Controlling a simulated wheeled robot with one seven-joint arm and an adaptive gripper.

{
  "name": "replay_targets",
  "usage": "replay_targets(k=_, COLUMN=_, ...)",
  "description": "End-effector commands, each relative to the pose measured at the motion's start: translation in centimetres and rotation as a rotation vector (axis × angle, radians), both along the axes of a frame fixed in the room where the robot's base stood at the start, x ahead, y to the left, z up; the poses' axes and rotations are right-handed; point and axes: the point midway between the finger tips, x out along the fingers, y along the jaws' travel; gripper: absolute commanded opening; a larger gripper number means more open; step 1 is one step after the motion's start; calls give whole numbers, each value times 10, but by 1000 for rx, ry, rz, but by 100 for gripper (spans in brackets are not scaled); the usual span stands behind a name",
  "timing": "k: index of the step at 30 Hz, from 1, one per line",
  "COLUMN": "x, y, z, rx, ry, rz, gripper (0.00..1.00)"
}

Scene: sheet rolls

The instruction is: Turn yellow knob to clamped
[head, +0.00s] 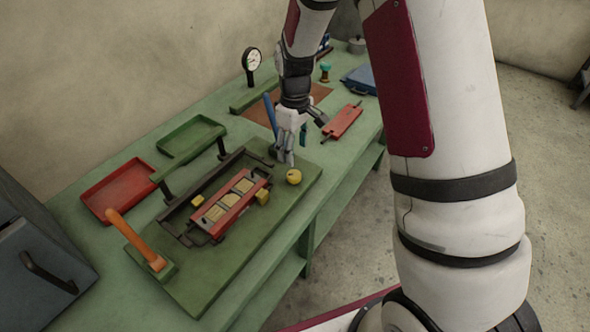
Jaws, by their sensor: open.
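The round yellow knob (294,177) is on the right part of the green board (190,292), near its front edge. A small dark mark shows on its top; I cannot tell which setting it points to. My gripper (286,157) is open and empty, fingers pointing down, just behind and slightly left of the knob in the picture. I cannot tell how far above the board it is, and no contact with the knob shows. Left of the knob, a red frame with tan strips (232,202) lies in a dark fixture, with small yellow blocks (262,197) at its sides.
An orange lever (134,240) stands at the board's left end. Red (115,188) and green (190,137) trays lie behind. A dial gauge (251,60) stands at the back. A red plate (343,121) and blue case (360,80) lie to the right on the green bench (85,240).

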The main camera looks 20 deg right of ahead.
Motion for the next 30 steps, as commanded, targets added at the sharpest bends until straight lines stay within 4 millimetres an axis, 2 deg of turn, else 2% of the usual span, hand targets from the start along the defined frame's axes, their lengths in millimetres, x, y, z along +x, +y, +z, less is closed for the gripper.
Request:
replay_targets(k=3, x=-2, y=0, z=-25, rx=-1, ry=6, rz=0, gripper=55)
replay_targets(k=9, x=-2, y=0, z=-62, rx=0, ry=4, rz=-1, gripper=55)
replay_targets(k=15, x=-1, y=0, z=-87, rx=0, ry=1, rz=-1, gripper=55)
replay_targets(k=19, x=-1, y=0, z=-94, rx=0, ry=1, rz=-1, gripper=55)
replay_targets(k=28, x=0, y=0, z=-96, rx=0, ry=0, rz=-1, gripper=55)
replay_targets(k=29, x=0, y=0, z=-96, rx=0, ry=0, rz=-1, gripper=50)
replay_targets(k=30, x=0, y=0, z=-96, rx=0, ry=0, rz=-1, gripper=41)
